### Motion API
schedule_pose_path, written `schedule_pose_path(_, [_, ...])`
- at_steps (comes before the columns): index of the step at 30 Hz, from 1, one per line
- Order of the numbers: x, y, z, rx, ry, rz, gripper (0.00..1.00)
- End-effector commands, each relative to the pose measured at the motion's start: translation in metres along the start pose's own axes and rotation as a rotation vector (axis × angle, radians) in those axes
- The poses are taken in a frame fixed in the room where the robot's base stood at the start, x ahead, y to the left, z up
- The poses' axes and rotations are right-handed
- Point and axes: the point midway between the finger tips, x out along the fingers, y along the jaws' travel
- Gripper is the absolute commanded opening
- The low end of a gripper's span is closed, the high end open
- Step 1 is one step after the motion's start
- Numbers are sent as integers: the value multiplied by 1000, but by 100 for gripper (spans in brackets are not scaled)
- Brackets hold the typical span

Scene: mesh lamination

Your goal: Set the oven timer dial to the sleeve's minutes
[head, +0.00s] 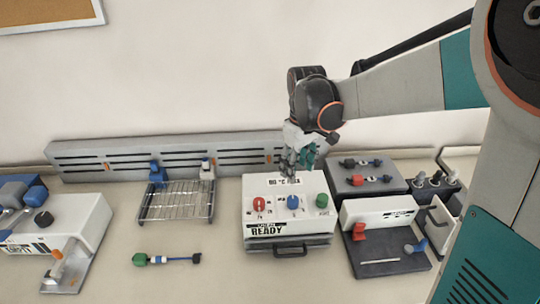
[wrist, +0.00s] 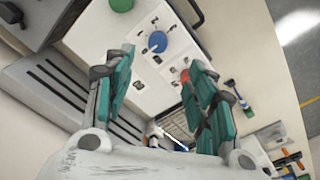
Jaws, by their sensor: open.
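The white oven box (head: 255,187) stands on the bench, with a red dial (head: 259,204), a blue dial (head: 293,202) and a green knob (head: 321,200) on its top. Its front label reads READY. A label at its back seems to begin with 80 °C; the rest is unclear. My gripper (head: 298,168) is open and empty above the oven's back edge. In the wrist view the blue dial (wrist: 157,41) shows between and beyond the teal fingers (wrist: 162,60), apart from them. Small marks ring it, too small to read. I cannot make out a sleeve or its minutes.
A wire rack (head: 178,203) stands left of the oven. A tool with a green end (head: 140,259) lies in front of it. A dark box (head: 365,178) and a sealer-like device (head: 390,268) stand to the right. A grey slotted rail (head: 125,160) runs behind.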

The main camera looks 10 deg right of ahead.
Motion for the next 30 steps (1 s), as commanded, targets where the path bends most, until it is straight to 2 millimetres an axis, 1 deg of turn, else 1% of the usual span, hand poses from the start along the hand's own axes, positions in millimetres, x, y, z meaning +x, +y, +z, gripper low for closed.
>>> schedule_pose_path(3, [5, 5, -8, -22, -24, -14, 51])
schedule_pose_path(8, [14, 6, -9, -33, -34, -20, 51])
schedule_pose_path(11, [25, 6, -9, -33, -34, -20, 51])
schedule_pose_path(14, [41, 5, -8, -32, -33, -19, 51])
schedule_pose_path(24, [108, 4, -6, -32, -33, -19, 51])
schedule_pose_path(30, [135, 4, -5, -32, -33, -19, 51])
